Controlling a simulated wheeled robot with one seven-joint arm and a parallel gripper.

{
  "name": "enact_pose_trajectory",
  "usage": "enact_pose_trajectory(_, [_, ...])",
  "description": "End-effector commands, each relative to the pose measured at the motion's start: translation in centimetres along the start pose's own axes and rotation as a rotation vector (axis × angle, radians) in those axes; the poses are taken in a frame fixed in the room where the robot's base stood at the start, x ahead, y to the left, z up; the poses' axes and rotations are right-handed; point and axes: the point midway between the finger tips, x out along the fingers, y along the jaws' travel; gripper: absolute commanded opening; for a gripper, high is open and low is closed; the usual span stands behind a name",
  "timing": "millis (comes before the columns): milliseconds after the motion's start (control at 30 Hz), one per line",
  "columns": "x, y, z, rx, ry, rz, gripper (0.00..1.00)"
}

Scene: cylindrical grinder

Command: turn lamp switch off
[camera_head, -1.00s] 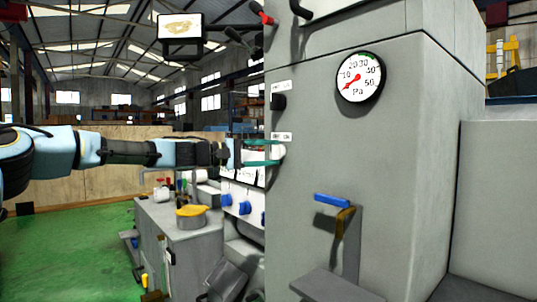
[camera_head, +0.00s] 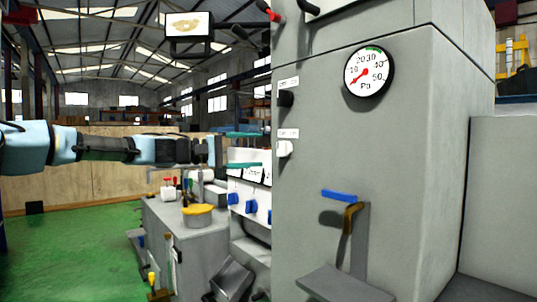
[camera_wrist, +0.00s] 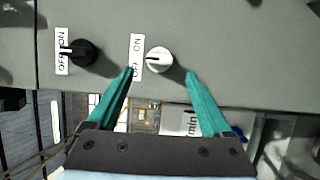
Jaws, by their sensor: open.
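A white knob (camera_head: 284,149) sits on the grey machine's front face with an ON/OFF label above it. In the wrist view the white knob (camera_wrist: 159,59) lies beyond and between my fingertips, its mark pointing toward the label. A black knob (camera_head: 285,99) is higher up; in the wrist view the black knob (camera_wrist: 84,52) is to the left with its own label. I cannot tell from the labels which knob is for the lamp. My gripper (camera_head: 245,150) is open and empty, left of the white knob and apart from it. It also shows in the wrist view (camera_wrist: 159,72).
A pressure gauge (camera_head: 369,72) is on the machine's side, with a blue-handled lever (camera_head: 339,196) below it. Blue knobs (camera_head: 251,206) and a yellow-topped pot (camera_head: 198,209) are below my gripper. Open green floor (camera_head: 70,250) lies to the left.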

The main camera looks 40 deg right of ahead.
Motion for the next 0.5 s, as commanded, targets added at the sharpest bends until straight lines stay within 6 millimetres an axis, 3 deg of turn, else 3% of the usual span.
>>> enact_pose_trajectory(200, [-3.3,-0.1,0.0,0.001,0.001,0.000,0.84])
enact_pose_trajectory(500, [-4.2,0.0,0.1,0.000,-0.001,0.000,0.84])
